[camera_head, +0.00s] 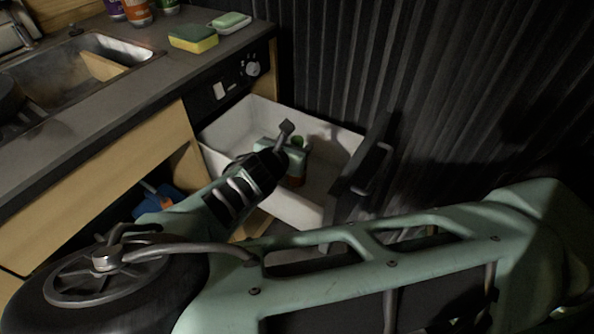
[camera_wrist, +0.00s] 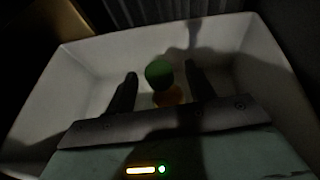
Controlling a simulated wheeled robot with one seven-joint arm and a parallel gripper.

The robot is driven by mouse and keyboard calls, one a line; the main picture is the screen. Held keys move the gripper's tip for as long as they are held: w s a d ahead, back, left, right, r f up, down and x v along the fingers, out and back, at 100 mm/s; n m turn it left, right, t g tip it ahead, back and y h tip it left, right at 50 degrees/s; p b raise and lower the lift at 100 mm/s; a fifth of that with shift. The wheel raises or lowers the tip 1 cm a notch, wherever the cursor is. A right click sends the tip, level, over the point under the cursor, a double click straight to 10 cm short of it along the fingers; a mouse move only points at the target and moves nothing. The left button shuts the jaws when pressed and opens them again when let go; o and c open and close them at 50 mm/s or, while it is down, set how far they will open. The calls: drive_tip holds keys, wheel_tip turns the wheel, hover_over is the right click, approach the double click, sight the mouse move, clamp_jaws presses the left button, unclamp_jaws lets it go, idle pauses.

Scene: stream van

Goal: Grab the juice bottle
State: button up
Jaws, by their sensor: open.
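The juice bottle stands in an open white drawer (camera_head: 325,150). Its green cap (camera_wrist: 159,74) and a bit of its orange body (camera_wrist: 168,98) show in the wrist view. My gripper (camera_wrist: 160,80) is open in the drawer, with one finger on each side of the bottle in the picture. I cannot tell whether the fingers touch it. In the head view my gripper (camera_head: 287,150) is partly hidden by its own wrist.
The drawer's dark front (camera_head: 358,170) stands on the right, near a corrugated dark wall (camera_head: 430,90). A counter (camera_head: 120,105) on the left holds a sink (camera_head: 75,65), a yellow-green sponge (camera_head: 193,38) and a soap dish (camera_head: 229,21). The rest of the drawer floor looks clear.

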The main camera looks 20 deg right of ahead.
drive_tip(key=shift+b+x, duration=0.3)
drive_tip(key=shift+x, duration=0.55)
clamp_jaws()
drive_tip(key=shift+r, duration=0.1)
